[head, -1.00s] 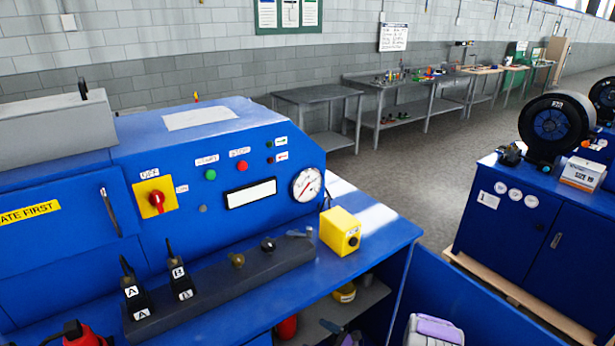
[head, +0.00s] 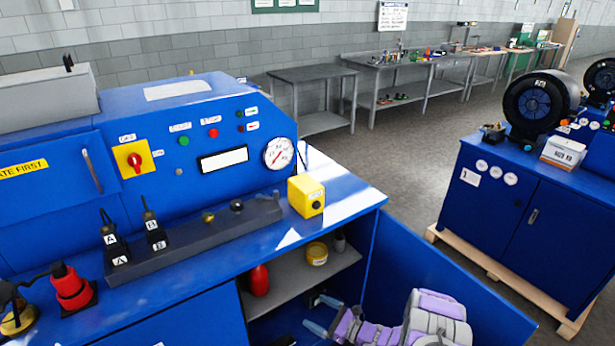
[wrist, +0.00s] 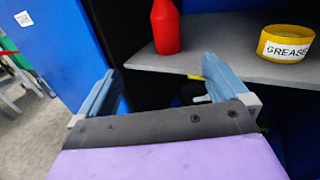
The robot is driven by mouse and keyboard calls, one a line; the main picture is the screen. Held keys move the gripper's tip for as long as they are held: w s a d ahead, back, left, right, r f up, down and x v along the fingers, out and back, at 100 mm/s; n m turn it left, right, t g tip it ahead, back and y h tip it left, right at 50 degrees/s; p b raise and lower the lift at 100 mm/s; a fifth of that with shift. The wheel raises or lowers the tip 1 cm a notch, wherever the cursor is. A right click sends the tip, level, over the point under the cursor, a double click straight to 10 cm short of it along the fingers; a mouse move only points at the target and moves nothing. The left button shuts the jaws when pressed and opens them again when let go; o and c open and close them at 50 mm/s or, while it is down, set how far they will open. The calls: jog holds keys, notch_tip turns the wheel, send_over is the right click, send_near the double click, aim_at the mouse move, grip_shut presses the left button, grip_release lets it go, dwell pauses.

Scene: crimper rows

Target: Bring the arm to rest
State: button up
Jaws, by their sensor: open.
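My gripper (head: 318,314) is at the lower middle of the head view, in front of the open cabinet under the blue machine. In the wrist view my gripper (wrist: 155,88) shows two blue-grey fingers spread wide apart with nothing between them. My arm, white and purple, reaches in from the lower right of the head view. The gripper is below and in front of the shelf (head: 293,284), apart from the things on it.
A red bottle (head: 259,281) and a yellow grease tin (head: 317,254) stand on the shelf. The open blue door (head: 420,262) is right of my arm. A yellow box (head: 306,197) sits on the bench top. A blue cabinet (head: 520,215) stands at right; grey floor lies between.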

jog(key=s+a+r+n+g+y, duration=0.1)
jog(key=s+a+r+n+g, duration=0.25)
jog(key=r, duration=0.45)
jog(key=s+a+r+n+g+y, duration=0.1)
jog(key=s+a+r+n+g, duration=0.2)
jog(key=r, duration=0.6)
jog(key=s+a+r+n+g+h, duration=0.1)
jog(key=s+r+n+g+h, duration=0.3)
jog(key=s+r+n+g, duration=0.5)
jog(key=s+d+r+n+t+h, duration=0.1)
jog(key=s+d+r+n+h, duration=0.15)
jog(key=s, duration=0.55)
jog(key=s+d+r+n+h, duration=0.2)
jog(key=s+d+r+h, duration=0.15)
jog(key=s, duration=0.55)
jog(key=s+d+r+n+t+h, duration=0.3)
jog(key=s+d+h, duration=0.4)
jog(key=s+d, duration=0.3)
jog(key=shift+s+d+r+n, duration=0.3)
jog(key=shift+s+d+n, duration=0.15)
jog(key=shift+d, duration=0.6)
jog(key=shift+t, duration=0.25)
jog(key=shift+c, duration=0.3)
